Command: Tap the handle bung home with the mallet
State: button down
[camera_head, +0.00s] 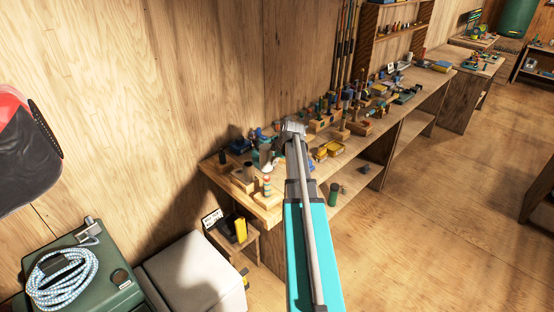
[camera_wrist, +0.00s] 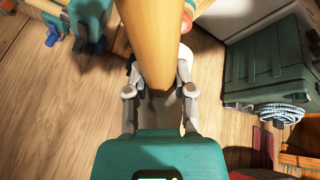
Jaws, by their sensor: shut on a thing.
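My gripper (camera_wrist: 160,62) is shut on a thick, pale wooden cylinder, which looks like part of the mallet (camera_wrist: 153,35). The cylinder runs up out of the top of the wrist view, so its far end is out of sight. In the head view my arm reaches over the near end of the workbench (camera_head: 262,205), and the gripper and what it holds are hidden or too small to make out. I cannot tell which small thing is the handle bung.
Several small blocks, pots and tools crowd the bench along the wall. Rods (camera_head: 343,45) lean behind it. A green box with coiled rope (camera_head: 62,280) and a pale box (camera_head: 190,270) stand at the lower left. The floor (camera_head: 430,220) to the right is clear.

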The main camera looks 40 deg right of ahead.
jog(key=shift+f, duration=0.1)
jog(key=shift+f+b, duration=0.35)
jog(key=shift+b, duration=0.15)
dwell(1.2)
dwell(0.4)
jog(key=shift+r, duration=0.2)
jog(key=shift+f, duration=0.1)
notch_tip(320, 180, down, 5)
jog(key=b, duration=0.5)
jog(key=shift+r+p, duration=2.05)
jog(key=shift+p, duration=0.15)
